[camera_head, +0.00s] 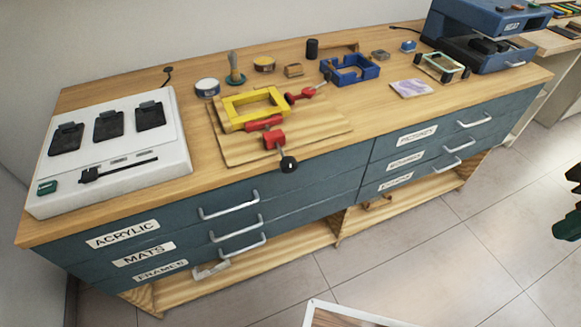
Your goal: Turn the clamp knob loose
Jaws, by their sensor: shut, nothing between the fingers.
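A red clamp (272,140) sits at the front edge of the worktop, beside the yellow frame. Its round black knob (288,164) hangs out past the front edge. A second red clamp (304,96) lies at the right side of the yellow frame (237,108). The frame rests on a light wooden board (320,128). Whether the clamps press on the frame or board cannot be told at this size. My gripper cannot be made out in this view. Dark green and black parts (569,228) are cut off at the right edge and cannot be identified.
A white tray (178,135) with black items stands at left. A blue frame (368,74) and a blue press (443,24) stand to the right. Drawer handles (229,207) stick out below the worktop. The tiled floor (430,240) in front is mostly clear.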

